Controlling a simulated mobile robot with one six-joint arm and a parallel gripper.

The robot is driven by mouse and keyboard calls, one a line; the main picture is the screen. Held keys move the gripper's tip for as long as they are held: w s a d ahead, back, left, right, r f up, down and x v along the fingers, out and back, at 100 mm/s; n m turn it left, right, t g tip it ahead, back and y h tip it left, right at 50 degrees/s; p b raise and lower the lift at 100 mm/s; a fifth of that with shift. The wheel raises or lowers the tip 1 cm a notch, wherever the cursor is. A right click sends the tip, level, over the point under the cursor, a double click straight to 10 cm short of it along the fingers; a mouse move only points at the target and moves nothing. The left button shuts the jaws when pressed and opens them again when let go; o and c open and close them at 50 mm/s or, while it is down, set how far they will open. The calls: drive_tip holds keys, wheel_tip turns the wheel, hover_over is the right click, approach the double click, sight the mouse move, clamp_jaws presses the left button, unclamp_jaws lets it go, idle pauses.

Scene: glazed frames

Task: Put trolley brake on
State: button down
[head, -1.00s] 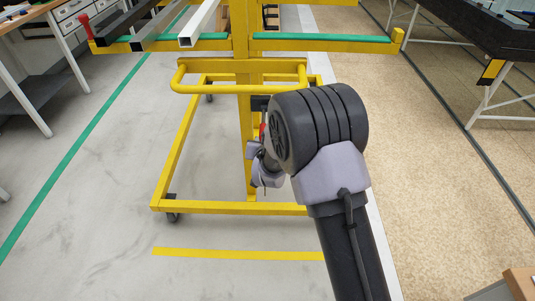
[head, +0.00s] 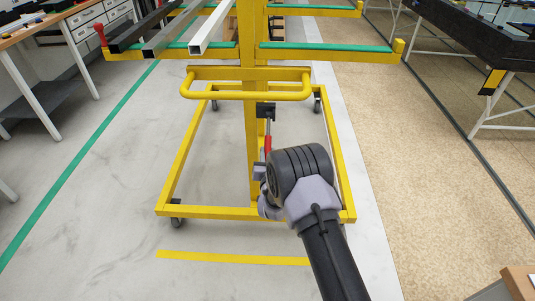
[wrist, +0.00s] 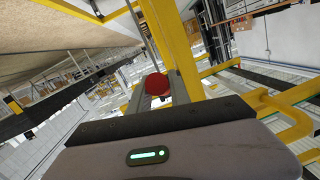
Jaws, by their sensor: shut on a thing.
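The trolley (head: 215,211) is a yellow frame on castors with a central post and a push bar. Its brake lever (head: 268,144) has a red grip and a thin rod. The rod runs up to a black bracket (head: 265,110) on the post. In the wrist view the lever's red end (wrist: 157,85) shows round, just beyond the dark edge of my gripper. My gripper (head: 261,187) is low beside the post, shut on the brake lever. Its fingers are partly hidden behind my wrist in the head view.
Metal bars (head: 213,28) lie across the trolley's green-padded arms above. The push bar (head: 246,94) sticks out towards me above my gripper. A workbench (head: 42,30) stands at left and a dark table (head: 470,35) at right. The floor in front is clear, with a yellow line (head: 232,258).

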drive_tip(key=shift+f, duration=0.15)
drive_tip(key=c, duration=1.2)
unclamp_jaws()
drive_tip(key=shift+f, duration=0.15)
drive_tip(key=s+d+r+p, duration=0.1)
drive_tip(key=s+p, duration=0.3)
drive_tip(key=s, duration=1.3)
drive_tip(key=shift+s+d+r+p, duration=0.15)
drive_tip(key=shift+d+r+p, duration=0.25)
drive_tip(key=shift+r, duration=0.15)
